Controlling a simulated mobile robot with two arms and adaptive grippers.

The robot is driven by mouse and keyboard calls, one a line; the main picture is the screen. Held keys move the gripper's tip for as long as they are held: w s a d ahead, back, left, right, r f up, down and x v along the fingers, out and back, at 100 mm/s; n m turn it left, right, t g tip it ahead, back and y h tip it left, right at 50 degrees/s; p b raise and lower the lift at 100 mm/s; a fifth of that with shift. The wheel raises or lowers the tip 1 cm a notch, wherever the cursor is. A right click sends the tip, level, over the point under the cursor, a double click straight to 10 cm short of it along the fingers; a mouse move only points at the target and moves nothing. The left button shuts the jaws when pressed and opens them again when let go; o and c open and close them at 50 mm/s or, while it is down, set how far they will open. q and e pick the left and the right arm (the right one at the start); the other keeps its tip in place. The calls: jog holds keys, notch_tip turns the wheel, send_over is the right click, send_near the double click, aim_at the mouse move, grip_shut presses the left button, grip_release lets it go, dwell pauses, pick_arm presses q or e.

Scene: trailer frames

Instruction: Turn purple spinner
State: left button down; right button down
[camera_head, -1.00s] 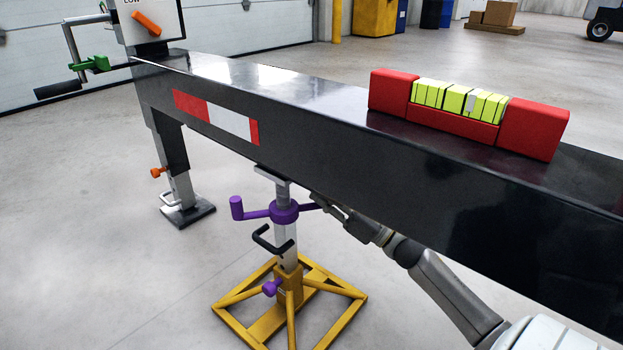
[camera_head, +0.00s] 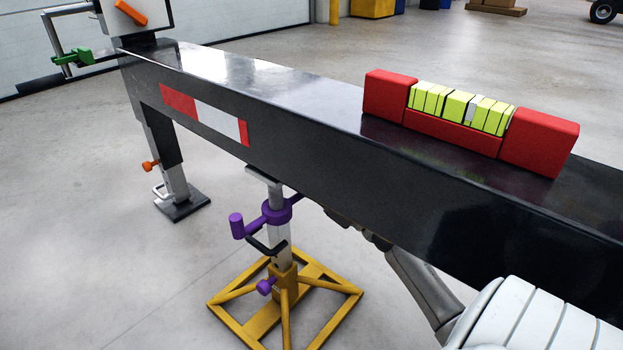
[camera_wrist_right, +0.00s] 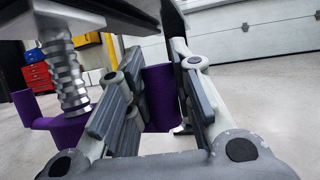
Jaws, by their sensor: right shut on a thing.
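The purple spinner (camera_head: 276,211) is mounted near the top of a jack stand (camera_head: 280,245) under the black trailer beam. One upright purple handle (camera_head: 237,226) points left and toward me; the opposite arm runs behind the beam. In the right wrist view, my right gripper (camera_wrist_right: 160,98) has its fingers on both sides of a purple handle (camera_wrist_right: 158,95) and is shut on it. The spinner's hub (camera_wrist_right: 68,128) shows left of the fingers, below a threaded screw (camera_wrist_right: 62,75). In the head view the beam hides my right fingertips. My left gripper is out of view.
The black beam (camera_head: 330,150) lies above my right arm and the stand. The stand's yellow base (camera_head: 323,318) is on the floor. An orange-knobbed leg (camera_head: 172,170) stands left, with open floor between.

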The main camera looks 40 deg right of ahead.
jog(key=shift+w+f, duration=0.15)
jog(key=shift+f, duration=0.05)
jog(key=c, duration=1.3)
grip_release()
jog(key=shift+o, duration=0.2)
jog(key=shift+f, duration=0.1)
jog(key=v, duration=1.2)
jog(key=shift+r, duration=0.2)
